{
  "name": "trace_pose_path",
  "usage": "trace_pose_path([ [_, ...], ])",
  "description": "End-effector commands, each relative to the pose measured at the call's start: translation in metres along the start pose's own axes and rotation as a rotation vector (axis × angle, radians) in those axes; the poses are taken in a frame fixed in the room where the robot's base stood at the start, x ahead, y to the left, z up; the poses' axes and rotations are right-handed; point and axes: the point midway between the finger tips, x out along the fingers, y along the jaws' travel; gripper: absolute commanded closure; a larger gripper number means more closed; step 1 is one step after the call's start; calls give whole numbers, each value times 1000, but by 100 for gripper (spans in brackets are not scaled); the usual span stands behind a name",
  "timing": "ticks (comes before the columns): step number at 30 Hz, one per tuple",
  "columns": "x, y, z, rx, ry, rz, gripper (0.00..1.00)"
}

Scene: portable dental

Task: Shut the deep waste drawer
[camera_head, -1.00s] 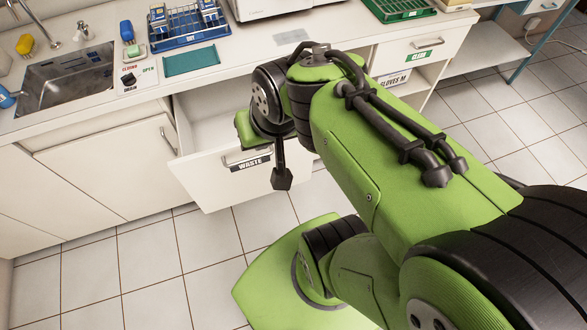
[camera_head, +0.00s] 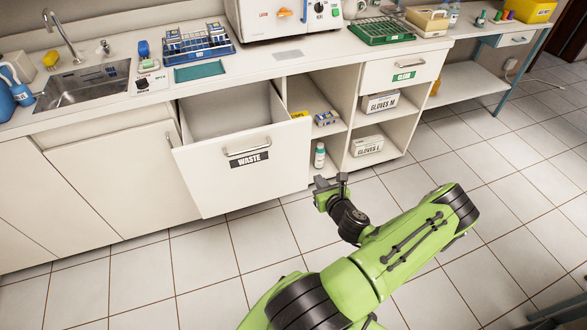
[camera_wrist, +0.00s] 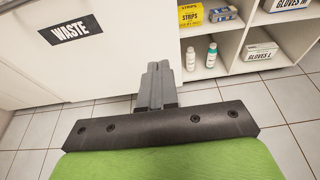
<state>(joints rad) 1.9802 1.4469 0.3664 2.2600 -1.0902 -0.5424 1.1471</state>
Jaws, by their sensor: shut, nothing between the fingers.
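The deep waste drawer (camera_head: 240,170) has a white front with a black WASTE label and a bar handle (camera_head: 246,150). It stands pulled out from the cabinet, and its inside shows from above. In the wrist view the drawer front (camera_wrist: 100,70) fills the upper left, with its label at the top left. My gripper (camera_head: 331,183) is to the right of the drawer front and apart from its handle. In the wrist view my gripper (camera_wrist: 157,85) is shut and empty, its fingers together.
Open shelves (camera_head: 385,115) with glove boxes and a bottle (camera_head: 319,155) stand right of the drawer. The counter (camera_head: 290,55) above carries a blue rack and a machine. The tiled floor (camera_head: 230,250) in front is clear.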

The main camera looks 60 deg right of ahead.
Motion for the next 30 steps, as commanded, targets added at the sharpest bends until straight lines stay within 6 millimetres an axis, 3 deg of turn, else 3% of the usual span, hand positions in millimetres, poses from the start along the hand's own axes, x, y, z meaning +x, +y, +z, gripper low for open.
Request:
trace_pose_path([
  [5, 25, 1, 0, -6, -3, 2, 100],
  [18, 118, 2, 6, -10, -3, 4, 100],
  [24, 136, 2, 12, -7, 0, 3, 100],
  [30, 137, 2, 13, -5, 1, 3, 100],
])
